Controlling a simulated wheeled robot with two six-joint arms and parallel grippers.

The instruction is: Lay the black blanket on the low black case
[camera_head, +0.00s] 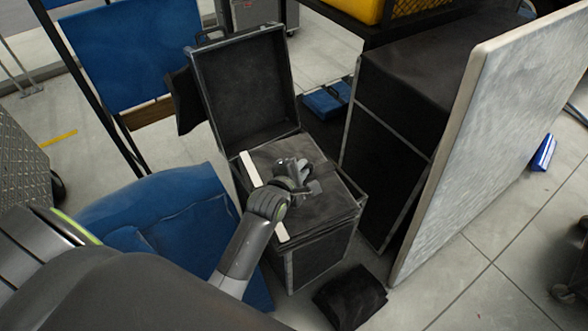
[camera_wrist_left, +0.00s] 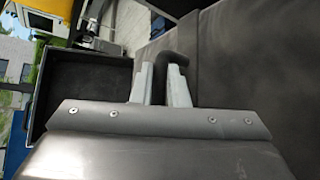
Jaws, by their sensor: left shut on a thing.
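A low black case (camera_head: 318,256) with metal edges stands in the middle of the head view, its lid (camera_head: 245,90) raised at the back. A dark grey-black sheet-like surface (camera_head: 325,205) covers its top; I cannot tell whether this is the blanket. A folded black cloth (camera_head: 350,297) lies on the floor in front of the case. My left gripper (camera_head: 305,187) is over the case top. In the left wrist view its pale fingers (camera_wrist_left: 165,85) are shut on a dark, curved piece (camera_wrist_left: 173,62), which may be a fold of the black blanket. My right gripper is not in view.
A tall black case (camera_head: 385,165) and a pale upright panel (camera_head: 485,140) stand close on the right. Blue padding (camera_head: 165,215) lies on the left, below a blue panel (camera_head: 130,50). Clear floor (camera_head: 480,285) shows at the lower right.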

